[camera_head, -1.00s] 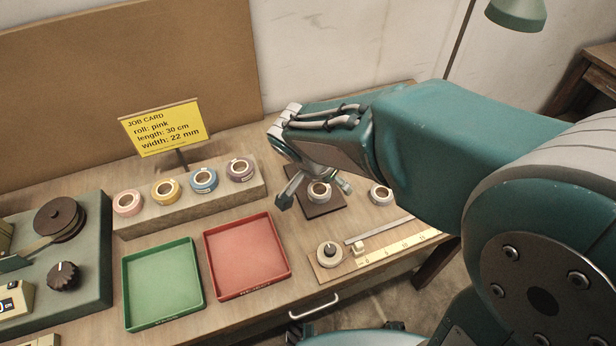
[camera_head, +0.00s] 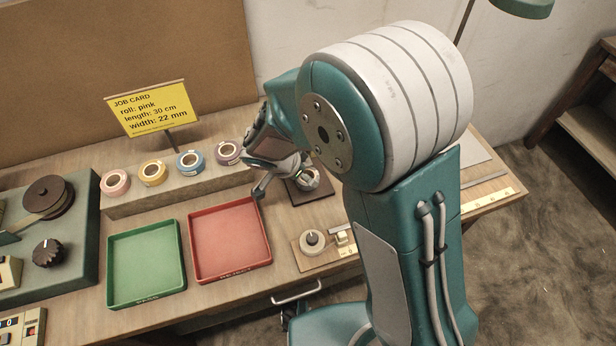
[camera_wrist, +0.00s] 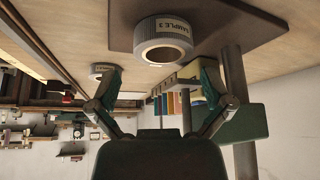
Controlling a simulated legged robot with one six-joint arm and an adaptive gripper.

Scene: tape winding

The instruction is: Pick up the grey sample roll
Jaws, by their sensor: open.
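A grey roll labelled SAMPLE 3 (camera_wrist: 149,38) sits on a dark square mat (camera_wrist: 122,35) in the wrist view. In the head view the same roll (camera_head: 309,181) shows partly behind my arm, on the mat (camera_head: 322,192). My gripper (camera_wrist: 158,72) is open and empty, its two fingers spread apart with the roll beyond them, not between them. In the head view one finger (camera_head: 262,186) hangs left of the mat; the other is hard to make out. A second, smaller-looking roll (camera_wrist: 101,69) shows beyond the left finger in the wrist view.
Pink (camera_head: 115,183), yellow (camera_head: 153,173), blue (camera_head: 189,163) and mauve (camera_head: 227,153) rolls stand on a raised block. Green (camera_head: 146,292) and red (camera_head: 231,268) trays lie in front. The job card (camera_head: 153,108) stands behind.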

